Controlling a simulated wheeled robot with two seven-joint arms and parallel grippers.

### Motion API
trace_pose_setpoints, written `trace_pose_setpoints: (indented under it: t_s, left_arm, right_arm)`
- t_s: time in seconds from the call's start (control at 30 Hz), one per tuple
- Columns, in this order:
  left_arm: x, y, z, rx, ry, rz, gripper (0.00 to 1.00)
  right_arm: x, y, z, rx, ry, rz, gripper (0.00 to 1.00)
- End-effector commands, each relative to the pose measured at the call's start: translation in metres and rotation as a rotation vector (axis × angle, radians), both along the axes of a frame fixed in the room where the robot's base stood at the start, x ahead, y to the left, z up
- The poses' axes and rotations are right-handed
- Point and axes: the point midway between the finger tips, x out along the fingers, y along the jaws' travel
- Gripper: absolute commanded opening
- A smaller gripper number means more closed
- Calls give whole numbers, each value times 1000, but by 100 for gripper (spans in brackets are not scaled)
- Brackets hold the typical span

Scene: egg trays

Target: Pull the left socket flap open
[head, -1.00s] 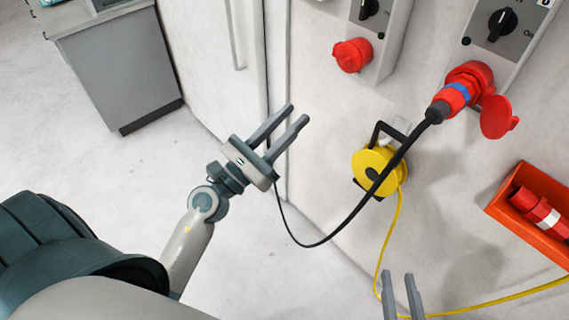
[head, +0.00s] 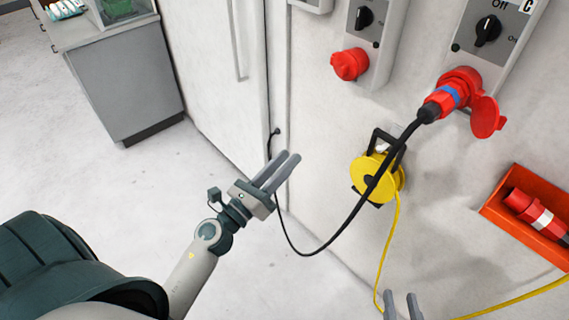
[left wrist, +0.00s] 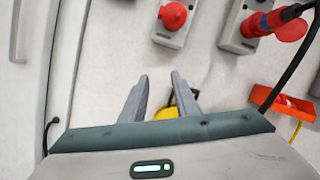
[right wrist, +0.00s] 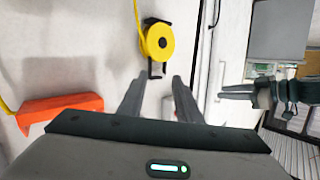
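The left socket (head: 350,64) is a red round fitting low on a grey switch box, and its flap looks shut. It also shows at the top of the left wrist view (left wrist: 173,16). My left gripper (head: 289,157) is open and empty, below and to the left of this socket and apart from it. Its two fingers stand apart in the left wrist view (left wrist: 160,76). My right gripper (head: 402,295) is at the bottom edge of the head view, low in front of the wall. It is open and empty in the right wrist view (right wrist: 158,80).
The right socket (head: 462,85) holds a red plug with a black cable, its flap (head: 487,117) hanging open. A yellow cable reel (head: 378,178) hangs below the sockets. An orange box (head: 520,215) with a red connector is at the right. A grey cabinet (head: 125,90) stands at the left.

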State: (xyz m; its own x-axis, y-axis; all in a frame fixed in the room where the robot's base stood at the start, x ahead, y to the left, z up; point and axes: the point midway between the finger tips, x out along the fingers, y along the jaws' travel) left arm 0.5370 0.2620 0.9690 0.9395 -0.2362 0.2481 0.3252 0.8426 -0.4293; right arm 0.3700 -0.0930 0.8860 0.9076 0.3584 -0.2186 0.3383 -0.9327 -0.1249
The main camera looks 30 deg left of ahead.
Motion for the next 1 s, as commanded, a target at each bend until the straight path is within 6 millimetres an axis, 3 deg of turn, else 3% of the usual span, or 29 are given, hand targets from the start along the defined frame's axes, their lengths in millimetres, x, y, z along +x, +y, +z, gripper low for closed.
trace_pose_setpoints:
  t_s: [0.5,0.67,0.77,0.87,1.0]
  left_arm:
    - [0,0,-1,-3,2,0,28]
    - [3,2,-17,-58,40,-2,28]
    - [7,5,-45,-147,104,-3,28]
    - [11,9,-88,-285,199,3,28]
    - [8,13,-168,-540,371,36,28]
  right_arm:
    - [0,0,-1,0,1,0,31]
    - [2,0,-19,-13,24,0,31]
    - [4,0,-48,-32,62,0,31]
    - [5,-2,-92,-62,122,-2,31]
    - [1,-9,-170,-114,228,-5,31]
